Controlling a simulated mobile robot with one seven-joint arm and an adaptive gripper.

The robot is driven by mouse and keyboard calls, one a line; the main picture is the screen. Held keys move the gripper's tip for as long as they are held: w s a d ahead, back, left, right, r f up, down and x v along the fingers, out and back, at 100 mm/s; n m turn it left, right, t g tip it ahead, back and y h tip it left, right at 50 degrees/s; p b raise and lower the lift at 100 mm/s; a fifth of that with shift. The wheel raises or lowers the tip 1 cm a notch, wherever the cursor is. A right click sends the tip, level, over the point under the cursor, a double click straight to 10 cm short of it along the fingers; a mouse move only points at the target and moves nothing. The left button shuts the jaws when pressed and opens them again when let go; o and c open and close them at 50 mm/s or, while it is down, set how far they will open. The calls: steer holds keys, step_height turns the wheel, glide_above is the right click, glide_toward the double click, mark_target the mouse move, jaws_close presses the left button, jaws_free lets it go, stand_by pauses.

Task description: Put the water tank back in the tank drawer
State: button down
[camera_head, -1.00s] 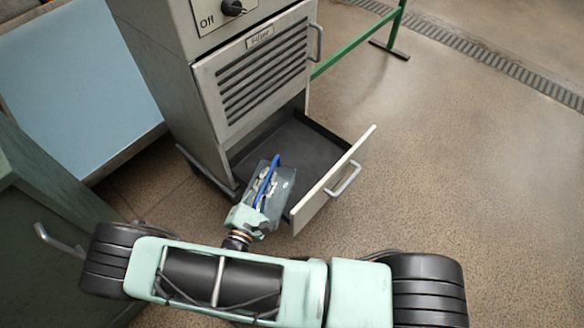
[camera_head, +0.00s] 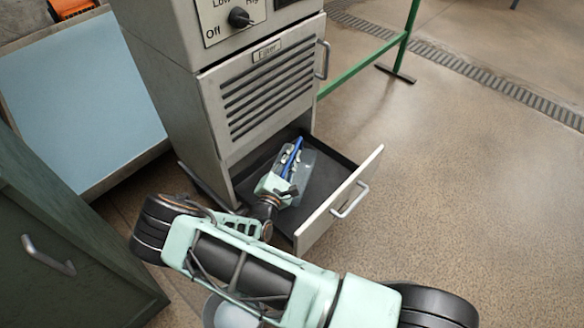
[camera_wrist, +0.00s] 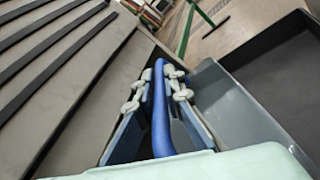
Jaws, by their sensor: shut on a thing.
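The water tank is a clear box (camera_head: 307,174) with a blue handle (camera_head: 291,156). My gripper (camera_head: 288,172) is shut on this handle, which shows between the two fingers in the wrist view (camera_wrist: 160,105). The tank drawer (camera_head: 342,203) is pulled out at the bottom of the grey cabinet, with a pale front and a dark inside. The tank is over or in the left part of the drawer, close to the cabinet. My gripper and wrist cover part of it, and I cannot tell whether its base touches the drawer floor.
The slatted filter panel (camera_head: 265,92) is shut just above the drawer and lies close to my gripper in the wrist view. A green rail (camera_head: 365,67) stands behind at the right. A dark green cabinet (camera_head: 60,235) stands at the left. The floor at the right is clear.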

steer(key=shift+f+b, duration=1.05)
steer(key=shift+f, duration=1.45)
steer(key=c, duration=2)
jaws_free()
steer(key=shift+s, duration=0.1)
steer(key=p+v, duration=0.3)
steer(key=v, duration=0.8)
steer(key=shift+s, duration=0.4)
